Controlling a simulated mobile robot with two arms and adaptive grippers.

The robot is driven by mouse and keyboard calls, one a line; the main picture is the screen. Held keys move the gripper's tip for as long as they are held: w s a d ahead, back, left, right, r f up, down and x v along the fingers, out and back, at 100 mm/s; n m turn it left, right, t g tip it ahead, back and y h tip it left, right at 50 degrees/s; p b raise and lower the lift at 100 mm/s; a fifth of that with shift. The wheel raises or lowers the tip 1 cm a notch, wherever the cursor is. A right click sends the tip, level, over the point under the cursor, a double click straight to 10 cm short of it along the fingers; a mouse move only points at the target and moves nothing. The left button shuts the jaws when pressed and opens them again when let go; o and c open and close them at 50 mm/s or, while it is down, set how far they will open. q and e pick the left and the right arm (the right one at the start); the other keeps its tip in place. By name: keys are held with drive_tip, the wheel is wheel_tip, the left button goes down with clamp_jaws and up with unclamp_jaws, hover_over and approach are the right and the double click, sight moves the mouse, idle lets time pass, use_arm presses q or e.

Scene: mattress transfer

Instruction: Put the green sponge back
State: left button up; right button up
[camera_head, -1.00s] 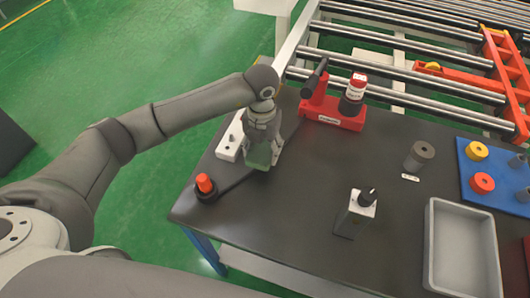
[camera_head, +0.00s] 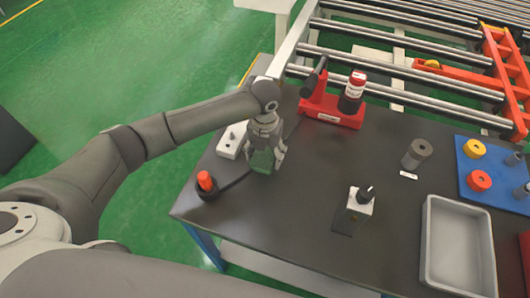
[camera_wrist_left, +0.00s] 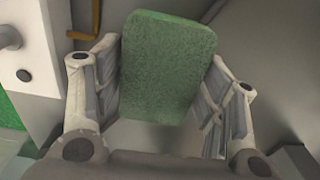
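The green sponge (camera_head: 262,161) is between the fingers of my left gripper (camera_head: 265,158), over the left part of the dark table. In the left wrist view the sponge (camera_wrist_left: 168,66) fills the space between the two fingers (camera_wrist_left: 160,85), which press against its left and right sides. Whether its lower end touches the table cannot be told. My right gripper is not in view.
A white block (camera_head: 232,141) stands just left of the gripper, and a black holder with an orange top (camera_head: 205,183) is nearer the front edge. A red stand (camera_head: 332,110) is behind to the right.

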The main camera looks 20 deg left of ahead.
sight(265, 154)
use_arm(q)
drive_tip(key=shift+o, duration=0.6)
drive_tip(key=shift+r, duration=0.15)
drive_tip(key=shift+r, duration=0.2)
wheel_tip(265, 154, up, 12)
drive_tip(key=b, duration=0.2)
drive_tip(key=shift+f, duration=0.15)
